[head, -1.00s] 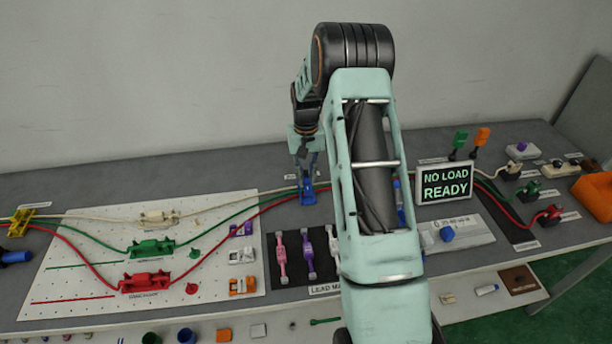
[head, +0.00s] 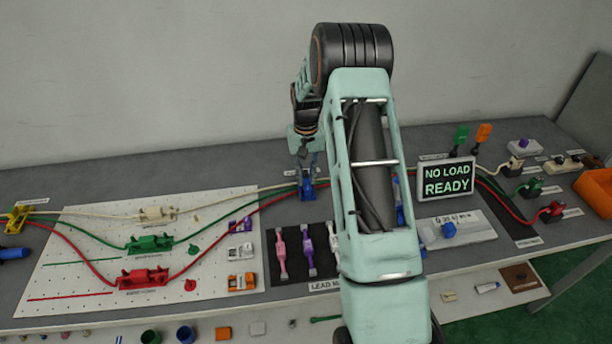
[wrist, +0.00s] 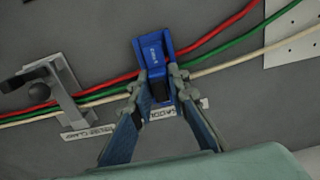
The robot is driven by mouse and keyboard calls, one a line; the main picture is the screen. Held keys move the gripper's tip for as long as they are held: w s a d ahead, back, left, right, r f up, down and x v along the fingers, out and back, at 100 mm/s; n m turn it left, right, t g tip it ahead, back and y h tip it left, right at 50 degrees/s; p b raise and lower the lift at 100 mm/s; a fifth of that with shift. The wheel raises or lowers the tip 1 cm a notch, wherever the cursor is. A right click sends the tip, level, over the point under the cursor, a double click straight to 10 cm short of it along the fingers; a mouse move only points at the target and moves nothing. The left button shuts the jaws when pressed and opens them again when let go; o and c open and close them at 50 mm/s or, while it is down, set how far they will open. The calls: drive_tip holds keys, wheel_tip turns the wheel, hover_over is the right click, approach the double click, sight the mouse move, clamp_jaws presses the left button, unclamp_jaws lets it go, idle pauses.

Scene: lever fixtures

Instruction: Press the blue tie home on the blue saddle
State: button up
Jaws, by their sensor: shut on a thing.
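The blue saddle (head: 308,194) sits on the bench at the back, with the red, green and white leads running to it from both sides. In the wrist view the blue saddle (wrist: 152,48) shows from above, with small lettering on its top. My gripper (wrist: 160,82) points down at it, with one finger on each side of a dark, narrow part at its near end. That part seems to be the blue tie, but the fingers hide much of it. In the head view my gripper (head: 307,172) is right over the saddle. I cannot tell how deep the tie sits.
A grey lead clamp (wrist: 58,92) stands left of the saddle in the wrist view. A white pegboard (head: 75,255) with coloured lead holders lies at the left. A screen (head: 447,180) reads "NO LOAD READY". An orange bin (head: 594,190) stands at the far right.

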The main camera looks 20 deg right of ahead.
drive_tip(key=shift+f, duration=0.15)
drive_tip(key=o, duration=0.9)
drive_tip(key=shift+o, duration=0.5)
drive_tip(key=o, duration=0.4)
drive_tip(key=shift+r+p, duration=1.75)
drive_tip(key=shift+r, duration=1.75)
